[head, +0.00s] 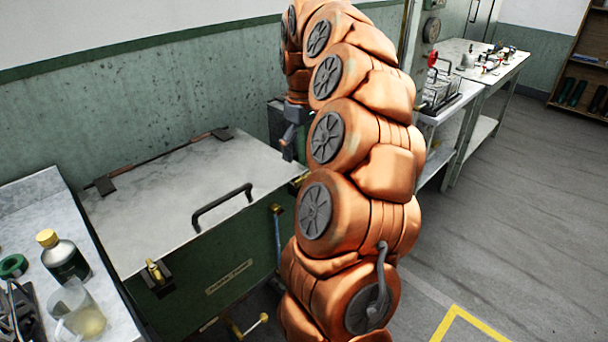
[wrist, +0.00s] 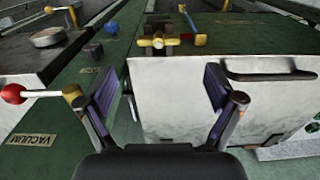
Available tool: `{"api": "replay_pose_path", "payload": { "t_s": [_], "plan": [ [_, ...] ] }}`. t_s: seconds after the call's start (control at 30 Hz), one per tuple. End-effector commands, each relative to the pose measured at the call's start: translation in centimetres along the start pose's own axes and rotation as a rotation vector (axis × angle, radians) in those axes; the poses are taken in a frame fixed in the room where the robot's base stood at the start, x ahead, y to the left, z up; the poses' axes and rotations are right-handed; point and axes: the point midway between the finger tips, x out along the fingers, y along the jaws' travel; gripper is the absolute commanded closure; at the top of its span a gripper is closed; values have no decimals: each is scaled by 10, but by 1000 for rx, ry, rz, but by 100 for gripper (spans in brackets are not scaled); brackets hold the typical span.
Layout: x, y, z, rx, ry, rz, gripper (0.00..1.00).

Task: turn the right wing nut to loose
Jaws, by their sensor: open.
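A brass wing nut (wrist: 158,42) shows in the wrist view, beyond my fingertips and roughly between them, at the edge of the pale lid (wrist: 180,85). My gripper (wrist: 160,80) is open and empty, its two fingers wide apart and not touching the nut. In the head view my gripper (head: 288,142) is above the right end of the green chest (head: 190,305). A small brass piece (head: 300,180) beside it is mostly hidden by my arm. Another brass wing nut (head: 153,272) is at the chest's left front corner.
A dark bar handle (head: 222,205) stands up from the lid. In the wrist view, a red-knobbed lever (wrist: 14,93) and a green VACUUM panel (wrist: 35,140) lie at left. A bottle (head: 64,258) and a beaker (head: 80,312) stand on the left bench. Floor at right is clear.

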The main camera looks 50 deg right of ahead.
Motion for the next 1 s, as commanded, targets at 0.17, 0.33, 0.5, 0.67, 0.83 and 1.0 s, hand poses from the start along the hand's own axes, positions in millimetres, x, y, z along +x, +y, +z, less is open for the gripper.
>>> {"api": "replay_pose_path", "payload": {
  "t_s": [0.17, 0.33, 0.5, 0.67, 0.83, 1.0],
  "plan": [
    [8, 4, 1, 4, -2, 1, 8],
    [26, 2, 2, 2, -5, -2, 8],
    [47, 2, 2, 2, -6, -2, 8],
    [64, 3, 1, 3, -2, 0, 8],
    [76, 2, 1, 3, -4, -2, 8],
    [79, 2, 0, 3, -1, 0, 8]
  ]
}}
